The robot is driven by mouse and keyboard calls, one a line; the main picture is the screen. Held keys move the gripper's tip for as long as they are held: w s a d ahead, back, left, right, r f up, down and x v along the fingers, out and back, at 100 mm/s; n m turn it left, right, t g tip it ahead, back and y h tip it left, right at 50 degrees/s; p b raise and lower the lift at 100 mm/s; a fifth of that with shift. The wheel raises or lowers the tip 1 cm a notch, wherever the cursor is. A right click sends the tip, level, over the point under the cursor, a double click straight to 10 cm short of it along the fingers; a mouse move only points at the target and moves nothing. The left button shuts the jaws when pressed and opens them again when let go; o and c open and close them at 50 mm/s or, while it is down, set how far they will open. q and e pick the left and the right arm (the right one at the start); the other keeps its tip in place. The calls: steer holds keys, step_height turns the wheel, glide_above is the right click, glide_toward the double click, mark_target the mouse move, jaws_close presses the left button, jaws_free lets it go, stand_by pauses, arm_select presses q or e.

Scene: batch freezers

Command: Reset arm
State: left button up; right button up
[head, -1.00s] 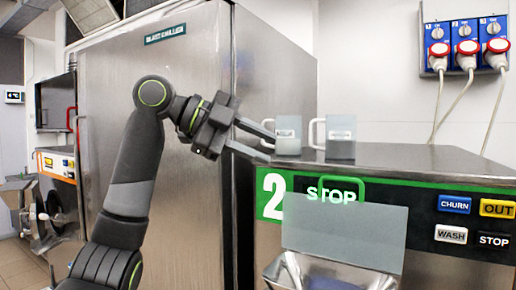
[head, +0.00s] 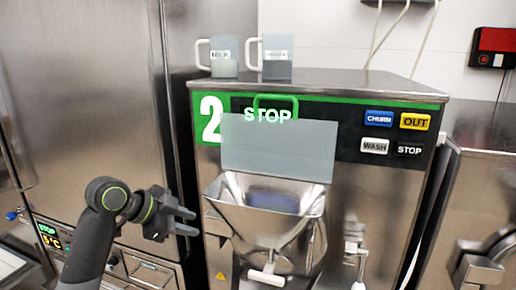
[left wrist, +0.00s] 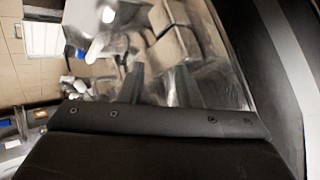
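My left gripper (head: 187,221) is at the lower left in the head view, in front of the machine marked 2 (head: 390,185) and left of its metal hopper (head: 225,206). Its two fingers are apart with nothing between them. In the left wrist view its fingers (left wrist: 160,82) also stand apart and empty. Two jugs with handles stand upright on the machine's top, one labelled MILK (head: 224,57), the other (head: 277,57) with a label too small to read. My right gripper is not in view.
A grey lid panel (head: 278,150) stands raised behind the hopper. Churn (head: 379,118), Out (head: 415,121), Wash (head: 374,146) and Stop (head: 409,150) buttons are on the front. A steel cabinet (head: 90,100) is at left, another machine (head: 490,190) at right.

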arm_select(q)
steer(key=s+a+f+n+y, duration=0.2)
steer(key=s+a+f+n, duration=0.15)
steer(key=s+f, duration=0.55)
steer(key=s+a+f+n+y, duration=0.25)
steer(key=s+f+n, duration=0.3)
steer(key=f, duration=0.85)
steer(key=s+a+f+n+g+y, duration=0.1)
steer(key=s+a+f+n+y, duration=0.15)
steer(key=s, duration=0.55)
steer(key=s+a+f+n+g+y, duration=0.1)
steer(key=s+a+f+n, duration=0.15)
steer(key=s, duration=0.55)
steer(key=s+a+f+n+y, duration=0.1)
steer(key=s+a+n+y, duration=0.15)
steer(key=s, duration=0.65)
step_height(320, 180, down, 24)
steer(key=w+a+g+h, duration=0.1)
steer(key=a+g+h, duration=0.1)
steer(key=s+d+f+g, duration=0.1)
steer(key=s+f, duration=1.4)
steer(key=f, duration=0.2)
steer(key=shift+s+d+f, duration=0.15)
steer(key=shift+s+d, duration=0.05)
steer(key=shift+d, duration=0.1)
